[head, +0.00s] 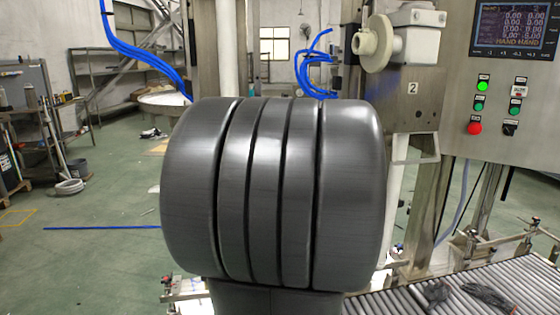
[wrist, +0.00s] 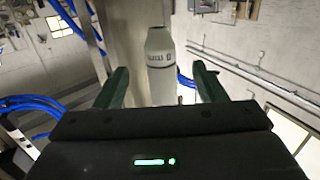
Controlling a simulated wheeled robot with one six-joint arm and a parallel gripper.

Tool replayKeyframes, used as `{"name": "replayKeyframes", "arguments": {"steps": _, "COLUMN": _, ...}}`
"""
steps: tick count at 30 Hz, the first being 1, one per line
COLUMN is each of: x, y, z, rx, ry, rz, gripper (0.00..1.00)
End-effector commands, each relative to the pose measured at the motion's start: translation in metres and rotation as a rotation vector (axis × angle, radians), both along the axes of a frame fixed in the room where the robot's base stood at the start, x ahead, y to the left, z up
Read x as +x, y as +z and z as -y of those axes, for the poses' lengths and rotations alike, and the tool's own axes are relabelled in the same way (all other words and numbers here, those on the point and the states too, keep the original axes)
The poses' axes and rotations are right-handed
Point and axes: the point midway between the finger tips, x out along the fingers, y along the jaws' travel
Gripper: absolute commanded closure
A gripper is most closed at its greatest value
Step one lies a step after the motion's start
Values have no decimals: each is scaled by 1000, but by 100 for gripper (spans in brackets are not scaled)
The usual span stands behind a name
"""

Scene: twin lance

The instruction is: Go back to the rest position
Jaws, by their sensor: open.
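My gripper (wrist: 161,69) shows in the wrist view, with two dark green fingers standing apart and nothing held between them. In the head view a large dark grey ribbed part of my own arm fills the middle. My gripper is not visible there.
A control panel (head: 500,130) with a screen and buttons stands at the right. A roller conveyor (head: 390,302) runs at lower right, with dark items (head: 485,298) on it. Blue hoses (head: 135,45) hang at upper left. A shelf (head: 30,120) stands far left. Green floor (head: 100,200) is mostly clear.

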Motion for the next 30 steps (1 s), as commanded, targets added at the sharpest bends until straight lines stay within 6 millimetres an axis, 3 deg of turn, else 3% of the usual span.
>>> {"name": "replayKeyframes", "arguments": {"steps": 6, "x": 34, "y": -2, "z": -26, "rx": 0, "ry": 3, "rz": -2, "gripper": 36}}
{"name": "replayKeyframes", "arguments": {"steps": 13, "x": 59, "y": -3, "z": -44, "rx": -1, "ry": 2, "rz": -1, "gripper": 36}}
{"name": "replayKeyframes", "arguments": {"steps": 30, "x": 64, "y": -9, "z": -47, "rx": 0, "ry": 0, "rz": 0, "gripper": 36}}
